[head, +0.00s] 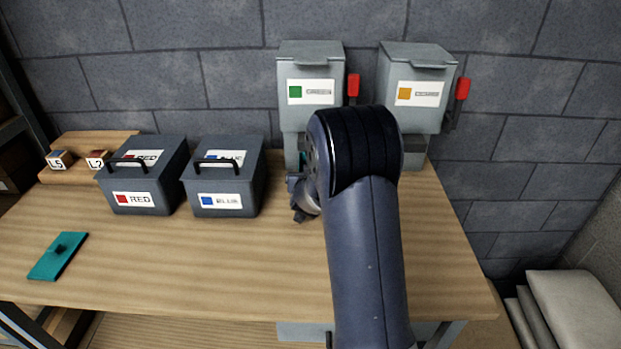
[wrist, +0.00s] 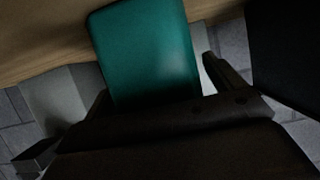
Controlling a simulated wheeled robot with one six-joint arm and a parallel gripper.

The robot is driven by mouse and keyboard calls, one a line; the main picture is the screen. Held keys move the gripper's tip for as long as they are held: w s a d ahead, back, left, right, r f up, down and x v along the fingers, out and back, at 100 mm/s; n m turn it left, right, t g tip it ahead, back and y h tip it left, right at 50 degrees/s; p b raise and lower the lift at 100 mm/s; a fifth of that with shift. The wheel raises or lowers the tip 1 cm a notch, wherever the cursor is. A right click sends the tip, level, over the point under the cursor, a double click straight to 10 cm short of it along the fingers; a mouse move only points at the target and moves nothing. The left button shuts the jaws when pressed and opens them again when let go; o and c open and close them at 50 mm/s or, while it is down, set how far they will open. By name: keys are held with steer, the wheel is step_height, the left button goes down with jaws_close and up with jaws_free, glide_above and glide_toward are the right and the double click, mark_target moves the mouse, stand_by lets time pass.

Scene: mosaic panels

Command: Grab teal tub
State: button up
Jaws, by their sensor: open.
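In the wrist view, the teal tub (wrist: 147,52) is close up in front of my gripper (wrist: 158,90), between its two fingers. The fingers are apart, one on each side of the tub; I cannot tell whether either touches it. My gripper (head: 301,208) is mostly hidden there by my own arm.
The GREEN dispenser (head: 311,66) and an orange-labelled dispenser (head: 418,70) stand at the back, each with a red lever. RED (head: 148,178) and BLUE (head: 226,178) lidded bins stand left. A teal lid (head: 58,258) lies front left. The front middle of the table (head: 200,265) is clear.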

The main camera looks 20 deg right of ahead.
steer(key=shift+w+d+f, duration=0.1)
steer(key=shift+w, duration=0.15)
steer(key=c, duration=1.2)
steer(key=shift+o, duration=0.2)
